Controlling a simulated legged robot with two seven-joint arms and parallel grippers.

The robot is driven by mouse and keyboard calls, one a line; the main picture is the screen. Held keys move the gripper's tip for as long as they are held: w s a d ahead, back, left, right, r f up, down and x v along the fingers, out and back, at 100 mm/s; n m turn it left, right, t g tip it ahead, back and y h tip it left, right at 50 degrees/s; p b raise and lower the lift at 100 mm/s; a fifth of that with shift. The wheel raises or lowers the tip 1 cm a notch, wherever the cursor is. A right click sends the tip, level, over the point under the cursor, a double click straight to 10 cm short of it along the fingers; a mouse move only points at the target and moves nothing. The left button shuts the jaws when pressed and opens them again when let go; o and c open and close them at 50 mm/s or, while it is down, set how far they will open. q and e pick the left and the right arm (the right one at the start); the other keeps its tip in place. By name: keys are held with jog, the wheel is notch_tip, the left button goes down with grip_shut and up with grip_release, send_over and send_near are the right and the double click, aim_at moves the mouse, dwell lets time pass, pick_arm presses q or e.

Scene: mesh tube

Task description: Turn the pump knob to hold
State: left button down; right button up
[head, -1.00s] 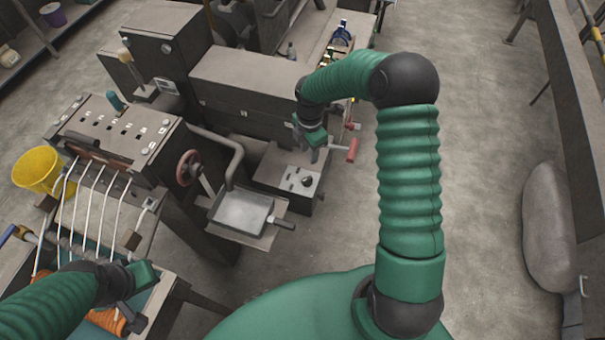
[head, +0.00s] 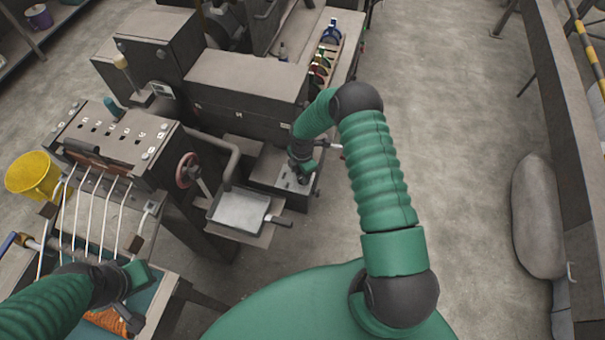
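The grey control plate (head: 268,172) with the pump knob is on a low dark box right of the machine. My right gripper (head: 303,178) points down over the right part of this plate. It covers the dark knob, so I cannot see the knob's setting or whether the fingers touch it. The fingers are too small and dark to tell open from shut. My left gripper (head: 128,312) is at the lower left, above the orange mesh (head: 108,320). Its finger gap does not show clearly.
A pan (head: 238,212) with a dark handle sits on a shelf left of the plate. A red handwheel (head: 187,170) and bent pipe stand beside it. A yellow bucket (head: 33,176) is at far left. The floor at right is open, with a grey sack (head: 538,215).

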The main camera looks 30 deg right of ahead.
jog(key=shift+a+r, duration=0.1)
grip_shut()
jog(key=shift+d, duration=0.2)
jog(key=shift+m+b, duration=0.3)
jog(key=shift+m, duration=0.1)
jog(key=m+b, duration=0.2)
jog(key=m, duration=0.1)
jog(key=m+b, duration=0.1)
jog(key=m, duration=0.2)
jog(key=shift+m+b, duration=0.85)
jog(key=shift+m, duration=0.65)
